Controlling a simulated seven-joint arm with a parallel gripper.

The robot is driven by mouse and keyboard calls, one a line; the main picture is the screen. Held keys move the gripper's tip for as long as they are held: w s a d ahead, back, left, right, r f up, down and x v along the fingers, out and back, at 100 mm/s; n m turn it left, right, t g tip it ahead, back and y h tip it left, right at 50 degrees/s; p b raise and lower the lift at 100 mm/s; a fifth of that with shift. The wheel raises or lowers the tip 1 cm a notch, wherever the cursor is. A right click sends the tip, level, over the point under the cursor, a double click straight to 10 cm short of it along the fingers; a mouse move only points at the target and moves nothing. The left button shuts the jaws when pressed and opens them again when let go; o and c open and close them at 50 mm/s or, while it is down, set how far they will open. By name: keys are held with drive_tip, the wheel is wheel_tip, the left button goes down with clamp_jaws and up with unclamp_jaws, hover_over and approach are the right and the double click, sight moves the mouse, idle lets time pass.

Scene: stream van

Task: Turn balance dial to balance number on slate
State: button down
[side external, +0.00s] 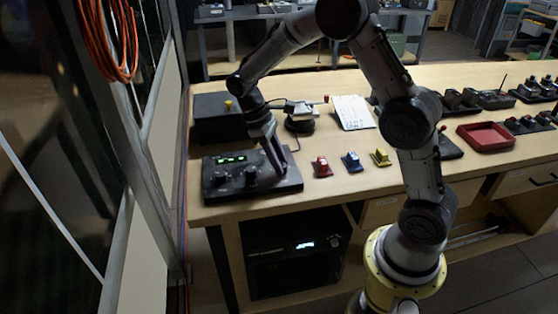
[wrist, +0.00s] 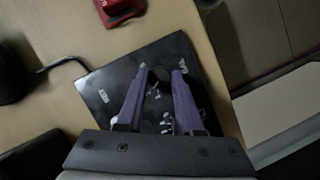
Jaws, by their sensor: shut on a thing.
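A black control box (side external: 218,192) with a lit green display (side external: 231,159) sits at the near left of the bench. Two dark knobs (side external: 250,174) show on its top; their labels are too small to read. My gripper (side external: 279,171) points down at the right part of the box. In the wrist view, my gripper (wrist: 162,69) is shut on a dark dial (wrist: 160,73), with a finger on each side. The dial's pointer and setting cannot be made out. A pale sheet (side external: 352,112) with faint lines, possibly the slate, lies behind; its writing is unreadable.
Red (side external: 321,167), blue (side external: 352,162) and yellow (side external: 381,157) small blocks stand right of the box. A black round-based device (side external: 299,122) and a dark case (side external: 215,118) are behind it. A red tray (side external: 486,137) lies farther right.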

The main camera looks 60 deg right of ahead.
idle(0.3)
drive_tip(key=c, duration=0.5)
unclamp_jaws()
drive_tip(key=shift+c, duration=0.2)
drive_tip(key=v, duration=1.3)
drive_tip(key=shift+w+r, duration=0.2)
drive_tip(key=shift+r, duration=0.15)
